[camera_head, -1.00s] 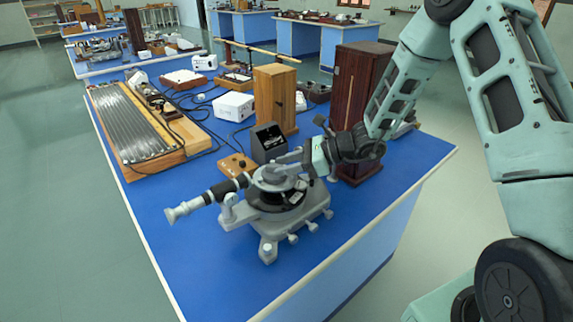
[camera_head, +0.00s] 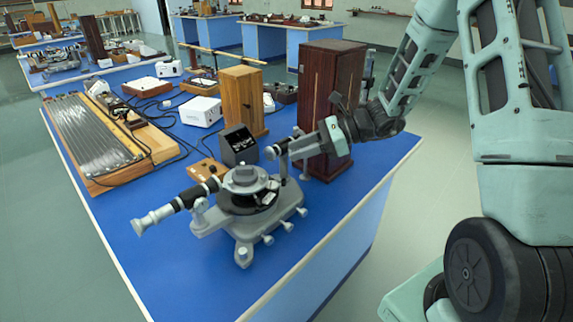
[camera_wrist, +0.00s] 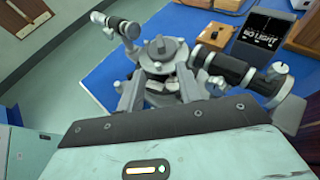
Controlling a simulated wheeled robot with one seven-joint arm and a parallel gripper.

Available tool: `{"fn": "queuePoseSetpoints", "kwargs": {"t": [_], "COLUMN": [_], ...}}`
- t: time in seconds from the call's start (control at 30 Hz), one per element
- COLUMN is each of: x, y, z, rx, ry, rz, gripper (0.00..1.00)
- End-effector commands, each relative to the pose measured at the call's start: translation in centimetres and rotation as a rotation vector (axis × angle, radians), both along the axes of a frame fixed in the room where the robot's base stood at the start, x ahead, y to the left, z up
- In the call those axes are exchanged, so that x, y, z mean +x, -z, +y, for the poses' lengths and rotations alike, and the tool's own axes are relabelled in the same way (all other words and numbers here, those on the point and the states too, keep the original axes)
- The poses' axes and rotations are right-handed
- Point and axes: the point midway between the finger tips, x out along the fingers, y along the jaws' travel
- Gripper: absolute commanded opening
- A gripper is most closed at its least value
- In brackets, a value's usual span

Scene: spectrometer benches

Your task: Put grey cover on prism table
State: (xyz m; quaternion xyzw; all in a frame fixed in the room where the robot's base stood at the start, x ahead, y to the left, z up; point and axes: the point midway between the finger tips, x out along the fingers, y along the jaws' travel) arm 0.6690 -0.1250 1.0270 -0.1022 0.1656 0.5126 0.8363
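The spectrometer (camera_head: 246,222) stands on the blue bench, with its black-and-grey telescope tube (camera_head: 175,207) pointing to the lower left. The round grey cover (camera_head: 245,178), with a raised block on top, sits at the centre of the spectrometer, over the prism table, which it hides. It looks level. In the wrist view the grey cover (camera_wrist: 163,50) lies just beyond the fingertips. My gripper (camera_head: 277,152) is up and to the right of the cover, apart from it. In the wrist view my gripper (camera_wrist: 158,84) has its two fingers spread with nothing held between them.
A black lamp box (camera_head: 239,146), a light wooden box (camera_head: 243,100) and a tall dark wooden cabinet (camera_head: 330,85) stand behind the spectrometer. The cabinet is close to my gripper. A ribbed wooden instrument (camera_head: 97,135) lies at left. The front of the bench is clear.

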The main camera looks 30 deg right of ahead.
Motion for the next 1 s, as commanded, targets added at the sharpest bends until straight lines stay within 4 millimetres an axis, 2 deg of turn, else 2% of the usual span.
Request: {"fn": "queuePoseSetpoints", "kwargs": {"t": [0.07, 0.13, 0.17, 0.27, 0.3, 0.37, 0.4, 0.5, 0.6, 0.7, 0.83, 1.0], "x": [-0.1, -0.4, -0.8, -3.1, -4.9, -8.1, -10.6, -16.7, -21.6, -24.9, -27.0, -27.9], "y": [-0.1, -0.3, -0.4, -1.1, -1.3, -1.7, -1.9, -2.0, -2.1, -2.3, -2.8, -3.1], "z": [-0.1, 0.6, 1.3, 5.7, 8.1, 11.6, 13.6, 16.9, 18.3, 18.6, 18.7, 18.8], "rx": [-0.001, -0.013, -0.025, -0.115, -0.172, -0.272, -0.344, -0.523, -0.683, -0.81, -0.919, -0.977], "ry": [-0.001, -0.029, -0.058, -0.246, -0.367, -0.579, -0.734, -1.124, -1.494, -1.808, -2.09, -2.245], "rz": [0.0, -0.005, -0.01, -0.055, -0.087, -0.156, -0.214, -0.396, -0.618, -0.849, -1.102, -1.263], "gripper": [0.35, 0.35, 0.35, 0.35, 0.35, 0.35, 0.35, 0.35, 0.35, 0.35, 0.35, 0.35]}}
